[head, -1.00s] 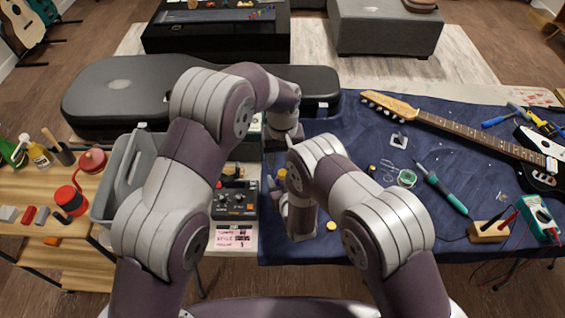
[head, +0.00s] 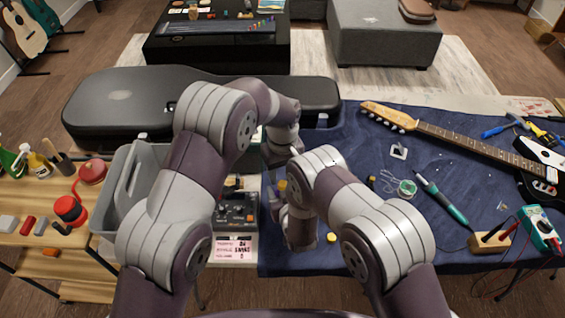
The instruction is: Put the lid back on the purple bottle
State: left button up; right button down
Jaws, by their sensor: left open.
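My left gripper (head: 284,153) is open at the end of the arm from the left, over the left edge of the blue mat; its fingertips are largely hidden. My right gripper (head: 278,202) is nearer, beside its own wrist, and its fingers are mostly hidden. A small yellow piece (head: 282,185) shows beside it; I cannot tell whether it is held. A small yellow round cap (head: 331,237) lies on the mat. A small bluish-purple bottle-like thing (head: 322,120) stands at the mat's back left. I cannot tell whether it is the purple bottle.
The blue mat (head: 390,245) carries a guitar (head: 465,140), a green-handled soldering tool (head: 441,198), a solder spool (head: 407,188) and a multimeter (head: 541,228). A grey bin (head: 112,205) and a control box (head: 236,212) are at left. A guitar case (head: 120,97) lies behind.

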aim_at(282, 183)
pick_arm(q)
jog(key=shift+f, duration=1.9)
grip_shut()
jog(key=m, duration=0.6)
jog(key=shift+m, duration=0.3)
jog(key=shift+o, duration=0.4)
grip_release()
jog(key=shift+r, duration=2.3)
